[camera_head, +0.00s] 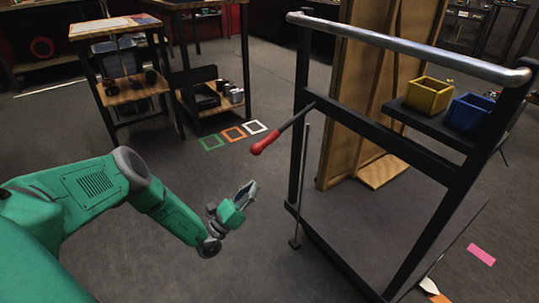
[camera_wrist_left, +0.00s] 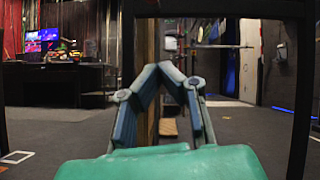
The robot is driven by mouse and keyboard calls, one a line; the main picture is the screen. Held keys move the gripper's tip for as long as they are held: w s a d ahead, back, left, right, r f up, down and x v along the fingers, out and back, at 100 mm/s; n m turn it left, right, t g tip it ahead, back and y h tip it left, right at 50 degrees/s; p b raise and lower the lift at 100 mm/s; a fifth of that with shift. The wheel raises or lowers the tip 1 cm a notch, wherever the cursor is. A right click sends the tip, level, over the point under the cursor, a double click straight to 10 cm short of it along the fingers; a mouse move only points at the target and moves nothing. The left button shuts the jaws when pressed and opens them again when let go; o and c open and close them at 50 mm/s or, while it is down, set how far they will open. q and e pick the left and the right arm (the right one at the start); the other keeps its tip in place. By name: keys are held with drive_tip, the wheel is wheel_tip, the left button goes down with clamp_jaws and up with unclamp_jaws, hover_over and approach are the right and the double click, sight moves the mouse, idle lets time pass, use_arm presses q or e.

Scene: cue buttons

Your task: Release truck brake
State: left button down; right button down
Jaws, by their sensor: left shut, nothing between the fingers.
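The truck (camera_head: 375,230) is a dark platform cart with a black frame and a silver push bar (camera_head: 420,48). Its brake lever (camera_head: 284,128) is a dark rod with a red grip (camera_head: 264,145), sticking out to the left from the frame and tilted, grip end low. A thin upright rod (camera_head: 300,185) runs down to a small foot (camera_head: 294,244) by the platform edge. My left gripper (camera_head: 250,190) is shut and empty, below and slightly left of the red grip, apart from it. In the left wrist view its fingertips (camera_wrist_left: 170,68) meet. The lever is not seen there. My right gripper is not in view.
On the truck, a brown wooden panel (camera_head: 350,100) stands upright, and a shelf holds a yellow bin (camera_head: 428,97) and a blue bin (camera_head: 469,113). Workbenches (camera_head: 115,30) stand at the back left. Coloured squares (camera_head: 233,133) mark the floor.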

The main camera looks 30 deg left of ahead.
use_arm(q)
drive_tip(key=shift+a, duration=0.2)
drive_tip(key=w+d+r+b, duration=0.1)
drive_tip(key=w+r, duration=0.5)
drive_tip(key=r, duration=0.3)
drive_tip(key=shift+w+d+r, duration=0.15)
drive_tip(key=shift+w+d, duration=0.05)
drive_tip(key=shift+w, duration=0.05)
idle(0.3)
